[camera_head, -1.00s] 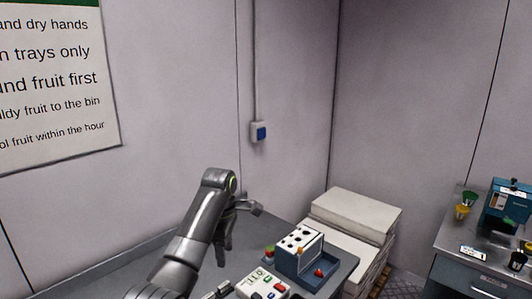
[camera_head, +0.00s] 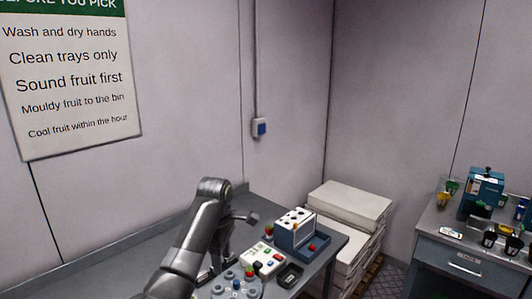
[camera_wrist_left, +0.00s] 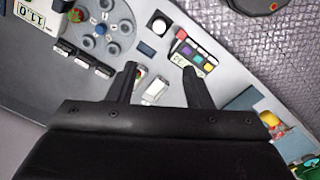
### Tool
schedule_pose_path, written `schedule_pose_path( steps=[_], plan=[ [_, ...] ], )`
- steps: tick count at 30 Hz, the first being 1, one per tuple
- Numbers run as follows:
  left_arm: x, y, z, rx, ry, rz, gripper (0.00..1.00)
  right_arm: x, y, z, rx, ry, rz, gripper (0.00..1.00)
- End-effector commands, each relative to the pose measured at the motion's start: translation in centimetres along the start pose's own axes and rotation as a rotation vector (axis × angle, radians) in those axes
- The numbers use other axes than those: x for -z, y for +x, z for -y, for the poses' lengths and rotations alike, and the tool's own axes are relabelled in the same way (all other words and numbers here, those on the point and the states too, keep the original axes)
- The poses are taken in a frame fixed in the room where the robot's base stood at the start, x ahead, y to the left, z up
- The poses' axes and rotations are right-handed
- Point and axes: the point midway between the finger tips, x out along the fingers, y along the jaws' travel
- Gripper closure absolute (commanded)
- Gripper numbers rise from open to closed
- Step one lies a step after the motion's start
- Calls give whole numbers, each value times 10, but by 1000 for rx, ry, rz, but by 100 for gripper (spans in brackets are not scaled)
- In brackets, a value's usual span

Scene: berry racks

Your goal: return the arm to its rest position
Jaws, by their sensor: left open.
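My left arm comes in from the bottom left in the head view, bends at a raised joint, and its gripper (camera_head: 222,258) hangs down over the grey bench (camera_head: 110,270). In the left wrist view the gripper (camera_wrist_left: 160,76) has its two dark fingers apart, with nothing held between them. Beyond the fingers are small white pieces and a panel with coloured buttons (camera_wrist_left: 194,52). My right gripper is not in view.
A blue and white box with holes (camera_head: 293,229) stands near the bench's right end. A white button panel (camera_head: 262,259) and a dark tray (camera_head: 290,276) are beside it. White stacked slabs (camera_head: 350,203) stand beyond. A second bench (camera_head: 440,240) holds a blue machine (camera_head: 482,192). A sign (camera_head: 70,80) hangs left.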

Motion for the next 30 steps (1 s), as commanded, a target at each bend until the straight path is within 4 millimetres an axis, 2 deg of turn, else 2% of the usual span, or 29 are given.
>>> schedule_pose_path(
  steps=[8,14,17,21,26,30],
  plan=[
    [16,43,20,-24,94,10,54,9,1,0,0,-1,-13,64],
    [33,84,46,-54,196,10,54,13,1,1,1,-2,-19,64],
    [44,112,71,-75,274,5,54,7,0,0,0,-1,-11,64],
    [61,150,115,-108,401,-16,54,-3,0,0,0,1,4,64],
    [76,182,172,-137,547,-57,54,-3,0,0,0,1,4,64],
    [87,201,227,-152,677,-104,54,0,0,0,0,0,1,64]
  ],
)
